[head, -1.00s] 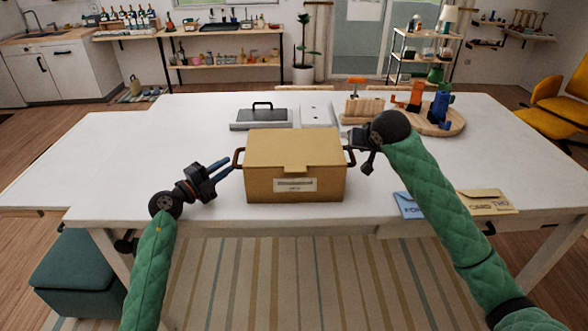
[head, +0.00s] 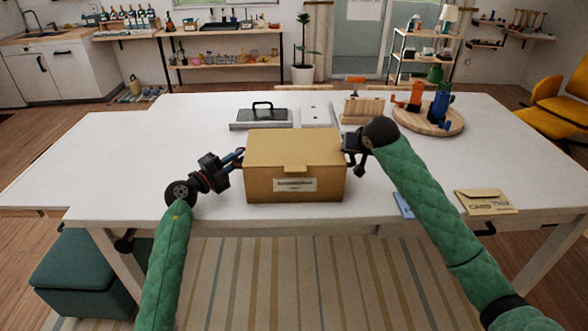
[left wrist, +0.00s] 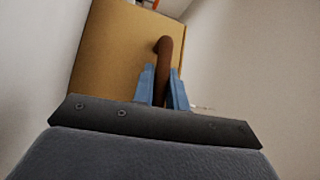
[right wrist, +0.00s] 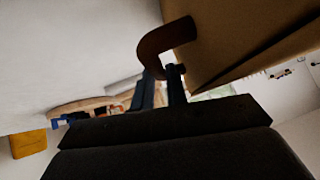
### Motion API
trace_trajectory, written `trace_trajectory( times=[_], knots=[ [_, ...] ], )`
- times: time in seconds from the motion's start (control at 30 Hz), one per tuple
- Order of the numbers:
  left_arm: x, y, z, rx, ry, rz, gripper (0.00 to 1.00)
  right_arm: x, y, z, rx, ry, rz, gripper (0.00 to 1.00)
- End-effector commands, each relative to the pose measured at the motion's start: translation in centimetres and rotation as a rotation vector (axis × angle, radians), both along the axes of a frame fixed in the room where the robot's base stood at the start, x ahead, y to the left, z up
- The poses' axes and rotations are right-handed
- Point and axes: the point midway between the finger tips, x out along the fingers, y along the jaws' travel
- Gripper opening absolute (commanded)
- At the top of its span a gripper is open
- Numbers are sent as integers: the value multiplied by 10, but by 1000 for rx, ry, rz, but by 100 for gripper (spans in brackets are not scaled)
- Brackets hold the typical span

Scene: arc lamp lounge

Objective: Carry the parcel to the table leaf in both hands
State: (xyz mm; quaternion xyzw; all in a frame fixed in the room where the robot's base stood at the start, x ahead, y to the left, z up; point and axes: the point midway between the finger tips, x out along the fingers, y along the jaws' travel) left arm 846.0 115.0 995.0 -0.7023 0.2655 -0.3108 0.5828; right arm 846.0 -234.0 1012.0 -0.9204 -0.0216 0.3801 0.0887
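The parcel (head: 294,160) is a closed tan box with a label on its front and a brown handle on each side. It sits upright on the white table near its front edge. My left gripper (head: 238,156) is at the parcel's left handle. In the left wrist view the handle (left wrist: 164,60) lies between the blue fingers, which look open around it with little gap. My right gripper (head: 350,150) is at the right handle. In the right wrist view that handle (right wrist: 165,42) reaches the fingertips, which look parted; contact is unclear. Which surface is the table leaf (head: 70,165) is uncertain; a lower section adjoins at left.
Behind the parcel are a grey case (head: 262,117) with a black handle, a white panel (head: 316,114) and a wooden rack (head: 362,110). A round wooden board (head: 430,122) holds colourful items. Envelopes (head: 485,201) lie at front right. The table's left side is clear.

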Motion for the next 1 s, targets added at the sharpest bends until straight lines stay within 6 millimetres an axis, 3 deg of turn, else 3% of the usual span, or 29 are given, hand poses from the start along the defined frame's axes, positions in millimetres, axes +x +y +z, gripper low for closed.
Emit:
trace_trajectory(
  times=[0.47,1.0],
  knots=[
    [0,0,4,0,1,-1,0,0,0,6,1,-2,-1,0],
    [0,0,42,0,0,-1,0,0,0,43,1,-2,-1,0]
  ],
)
